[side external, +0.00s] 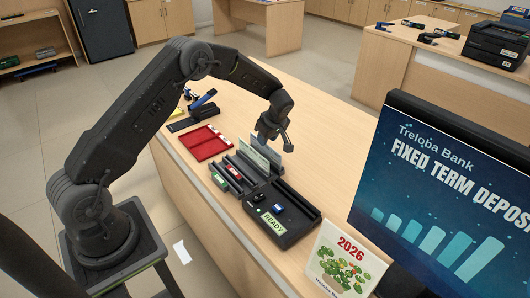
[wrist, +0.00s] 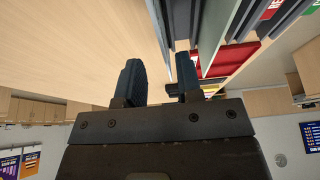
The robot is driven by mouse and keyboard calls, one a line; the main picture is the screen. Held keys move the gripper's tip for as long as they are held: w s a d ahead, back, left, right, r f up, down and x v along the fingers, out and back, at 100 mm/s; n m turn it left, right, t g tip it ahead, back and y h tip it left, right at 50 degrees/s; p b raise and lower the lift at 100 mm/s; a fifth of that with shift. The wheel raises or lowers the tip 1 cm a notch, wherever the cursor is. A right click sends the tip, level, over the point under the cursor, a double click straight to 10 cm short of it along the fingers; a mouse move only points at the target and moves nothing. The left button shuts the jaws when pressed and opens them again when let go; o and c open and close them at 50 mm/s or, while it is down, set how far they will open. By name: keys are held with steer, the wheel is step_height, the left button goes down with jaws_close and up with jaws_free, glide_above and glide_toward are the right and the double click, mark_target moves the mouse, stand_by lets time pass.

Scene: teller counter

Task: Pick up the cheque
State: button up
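Pale slips stand upright in a dark slotted rack (side external: 240,181) on the counter; one pale greenish slip (side external: 259,158) could be the cheque, but its print is too small to read. My gripper (side external: 275,141) is just above and beside the slips. In the wrist view my gripper (wrist: 160,78) has its two fingers apart, with a gap between them. Upright panels, one pale grey-green (wrist: 215,35), rise close to the fingertips at the right finger. I cannot tell whether any slip edge lies between the fingers.
A red tray (side external: 204,142) lies left of the rack. A black tray marked READY (side external: 294,232) with a blue stamp-like item (side external: 278,209) is at its right. A 2026 calendar (side external: 344,260) and a large bank screen (side external: 440,185) stand further right. The counter behind the rack is clear.

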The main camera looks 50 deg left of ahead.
mark_target(265, 152)
steer(key=x, duration=0.5)
steer(key=shift+s+d+f, duration=0.1)
steer(key=shift+s+d, duration=0.15)
steer(key=shift+d, duration=0.15)
jaws_close()
